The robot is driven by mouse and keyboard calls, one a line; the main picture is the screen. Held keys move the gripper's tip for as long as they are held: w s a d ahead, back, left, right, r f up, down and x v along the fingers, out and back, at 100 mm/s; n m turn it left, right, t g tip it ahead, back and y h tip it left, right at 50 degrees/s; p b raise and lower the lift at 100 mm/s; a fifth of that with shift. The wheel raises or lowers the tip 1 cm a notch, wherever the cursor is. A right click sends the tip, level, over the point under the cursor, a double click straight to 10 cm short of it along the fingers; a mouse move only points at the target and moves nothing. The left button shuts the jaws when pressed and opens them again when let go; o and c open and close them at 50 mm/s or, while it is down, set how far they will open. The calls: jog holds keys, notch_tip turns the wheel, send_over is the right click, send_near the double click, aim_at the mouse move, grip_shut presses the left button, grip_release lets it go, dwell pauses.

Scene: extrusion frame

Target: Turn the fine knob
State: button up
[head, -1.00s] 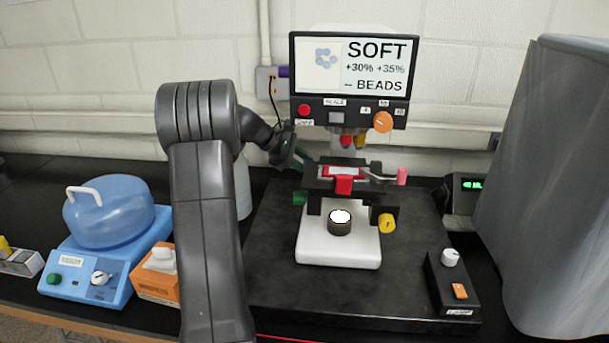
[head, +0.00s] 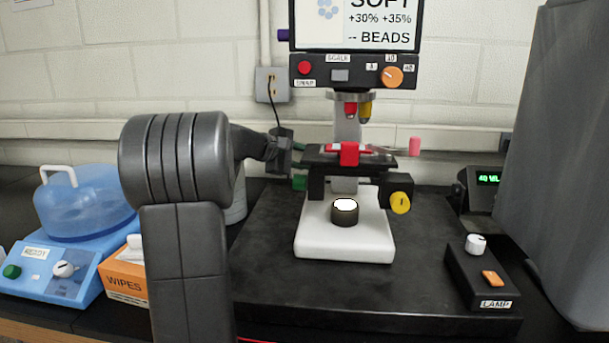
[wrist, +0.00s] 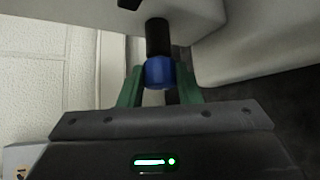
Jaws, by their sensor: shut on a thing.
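In the wrist view, my gripper (wrist: 159,76) has its two green fingers closed on a blue knob (wrist: 159,72). The knob sits on the end of a black shaft that comes out of a pale body. I cannot read any label on it. In the head view, my gripper (head: 298,147) is at the left side of the microscope (head: 345,240), beside its stage. The blue knob does not show there. A green knob (head: 300,183) sits lower on the left side, and a yellow knob (head: 400,203) on the right side.
The screen (head: 385,25) reads BEADS. Below it are a red button (head: 304,68) and an orange dial (head: 392,77). A lamp box (head: 480,275) is at right, beside a grey draped cover (head: 560,160). A blue device (head: 60,280) and a wipes box (head: 125,280) are at left.

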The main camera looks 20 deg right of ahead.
jog(key=shift+f+m+h+b, duration=0.1)
jog(key=shift+m+h+b, duration=0.25)
jog(key=shift+b, duration=0.9)
jog(key=o, duration=1)
jog(key=shift+c, duration=0.2)
jog(key=shift+a, duration=0.1)
jog(key=v, duration=1.3)
jog(key=shift+s+a+p, duration=0.25)
jog(key=shift+a+p, duration=0.05)
jog(key=shift+p, duration=0.1)
